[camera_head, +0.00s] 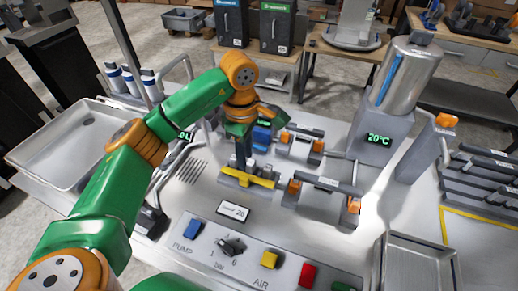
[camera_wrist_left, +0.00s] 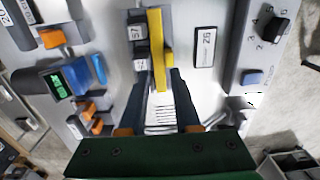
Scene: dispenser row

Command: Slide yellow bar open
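My left gripper (camera_head: 241,163) points down at the bar's left-middle part. In the left wrist view the left gripper's (camera_wrist_left: 161,85) two dark fingers are spread, with the bar's end showing between them. Whether they touch it I cannot tell. My right gripper is in neither view.
A panel with a dial (camera_head: 231,245), blue, yellow and red buttons stands in front. Clamps with orange ends (camera_head: 322,183) sit right of the bar, near a steel cylinder (camera_head: 408,75). A metal tray (camera_head: 88,140) lies left, another (camera_head: 415,265) at front right.

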